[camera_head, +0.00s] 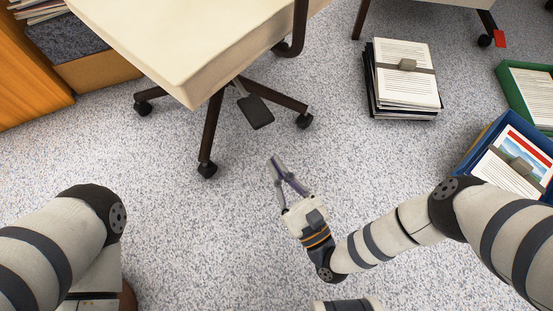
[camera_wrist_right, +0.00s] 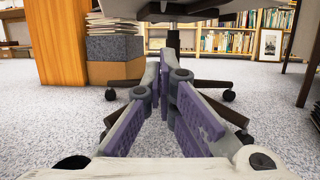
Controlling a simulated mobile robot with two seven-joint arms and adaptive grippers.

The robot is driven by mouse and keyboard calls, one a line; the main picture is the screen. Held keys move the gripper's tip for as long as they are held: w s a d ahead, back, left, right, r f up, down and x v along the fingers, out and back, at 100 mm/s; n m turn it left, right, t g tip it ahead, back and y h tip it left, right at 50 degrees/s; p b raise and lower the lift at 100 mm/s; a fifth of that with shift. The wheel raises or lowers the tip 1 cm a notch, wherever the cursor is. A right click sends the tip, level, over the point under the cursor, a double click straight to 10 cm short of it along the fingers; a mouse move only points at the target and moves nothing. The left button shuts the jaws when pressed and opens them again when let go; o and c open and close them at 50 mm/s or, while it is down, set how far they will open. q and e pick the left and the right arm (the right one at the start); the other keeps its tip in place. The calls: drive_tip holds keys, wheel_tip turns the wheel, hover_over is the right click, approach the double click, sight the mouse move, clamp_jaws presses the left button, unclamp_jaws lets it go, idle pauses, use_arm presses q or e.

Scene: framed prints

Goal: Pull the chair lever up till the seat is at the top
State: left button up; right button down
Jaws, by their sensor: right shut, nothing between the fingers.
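The office chair has a cream seat (camera_head: 190,40) and a dark base on castors (camera_head: 207,130), in the upper left of the head view. Its lever, with a flat dark paddle (camera_head: 256,111), sticks out under the seat's edge toward me. My right gripper (camera_head: 274,164) is shut and empty, apart from the paddle and a little in front of it, pointing at the chair. In the right wrist view its fingers (camera_wrist_right: 167,75) meet in front of the chair's base (camera_wrist_right: 205,84); the lever cannot be made out there. My left arm shows at lower left, but its gripper is out of view.
A stack of papers (camera_head: 405,80) lies on the floor to the right of the chair. A blue bin (camera_head: 480,150) and a green bin (camera_head: 510,88) stand at far right. A wooden cabinet (camera_head: 30,75) is at upper left. The speckled carpet between my arms and the chair is clear.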

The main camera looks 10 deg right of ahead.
sight(259, 121)
drive_tip(key=w+a+r+b, duration=0.1)
drive_tip(key=w+a+r, duration=0.1)
drive_tip(key=w+r, duration=0.3)
drive_tip(key=shift+w+a+r, duration=0.35)
drive_tip(key=shift+w+a, duration=0.05)
drive_tip(key=shift+w, duration=0.1)
wheel_tip(259, 121, up, 2)
drive_tip(key=p, duration=0.2)
drive_tip(key=g+p, duration=0.1)
drive_tip(key=shift+d+r+h+p, duration=0.1)
drive_tip(key=shift+r+h+p, duration=0.15)
drive_tip(key=shift+h+p, duration=0.1)
drive_tip(key=shift+g, duration=0.5)
drive_tip(key=r, duration=0.1)
drive_tip(key=r+p, duration=0.1)
drive_tip(key=r, duration=0.1)
drive_tip(key=r+p, duration=0.1)
drive_tip(key=shift+s+r, duration=0.15)
drive_tip(key=shift+s, duration=0.1)
drive_tip(key=shift+r, duration=0.3)
drive_tip(key=shift+w, duration=0.1)
idle(3.5)
